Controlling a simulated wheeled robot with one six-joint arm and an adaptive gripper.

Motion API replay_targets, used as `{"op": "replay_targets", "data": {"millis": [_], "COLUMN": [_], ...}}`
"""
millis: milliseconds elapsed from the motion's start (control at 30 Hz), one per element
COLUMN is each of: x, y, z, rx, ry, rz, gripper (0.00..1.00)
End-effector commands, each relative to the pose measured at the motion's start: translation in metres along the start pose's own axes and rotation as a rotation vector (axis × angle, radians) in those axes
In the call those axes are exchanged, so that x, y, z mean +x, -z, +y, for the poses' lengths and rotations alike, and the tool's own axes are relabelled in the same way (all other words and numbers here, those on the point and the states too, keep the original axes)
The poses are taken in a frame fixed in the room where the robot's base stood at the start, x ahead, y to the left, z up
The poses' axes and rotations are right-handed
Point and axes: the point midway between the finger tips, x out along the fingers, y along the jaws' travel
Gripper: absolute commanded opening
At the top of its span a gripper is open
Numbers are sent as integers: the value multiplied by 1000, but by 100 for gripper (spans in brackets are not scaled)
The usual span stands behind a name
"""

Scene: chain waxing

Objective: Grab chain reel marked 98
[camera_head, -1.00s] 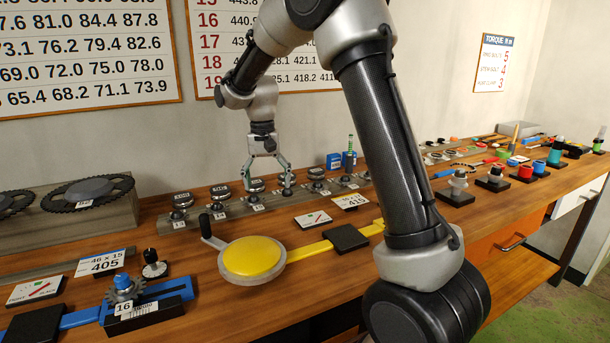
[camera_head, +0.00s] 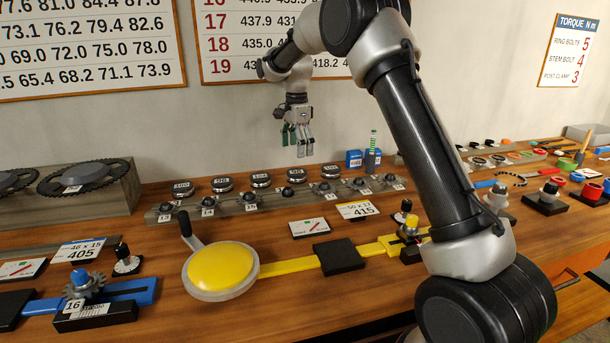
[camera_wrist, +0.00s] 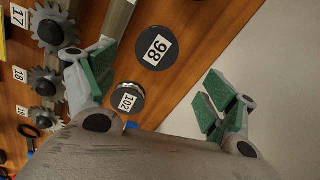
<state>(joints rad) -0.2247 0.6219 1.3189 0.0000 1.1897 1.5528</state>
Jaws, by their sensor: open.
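The chain reel marked 98 (camera_wrist: 156,48) is a dark disc with a white label, lying flat on the wooden bench. In the head view it (camera_head: 305,175) sits in the row of reels behind the sprocket rail. The reel marked 102 (camera_wrist: 129,98) lies beside it. My gripper (camera_head: 297,150) is above the reel row, pointing down, open and empty. In the wrist view its green-padded fingers (camera_wrist: 158,88) are spread wide, with reel 102 toward the left finger. Reel 98 lies ahead of the fingers, untouched.
The sprocket rail (camera_head: 240,203) with several numbered sprockets runs just in front of the reels. Other reels, such as the one marked 104 (camera_head: 261,180), stand to the left. The wall is close behind.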

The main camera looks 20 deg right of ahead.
Motion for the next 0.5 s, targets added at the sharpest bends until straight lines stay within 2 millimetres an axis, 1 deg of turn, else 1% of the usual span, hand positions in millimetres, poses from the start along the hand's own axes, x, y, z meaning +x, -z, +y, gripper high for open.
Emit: {"op": "replay_targets", "data": {"millis": [100, 267, 500], "x": [0, 4, 32], "y": [0, 0, -1], "z": [2, 3, 4], "rx": [83, 151, 157], "ry": [-9, -12, -14], "rz": [0, 1, 1], "gripper": [85, 85, 85]}}
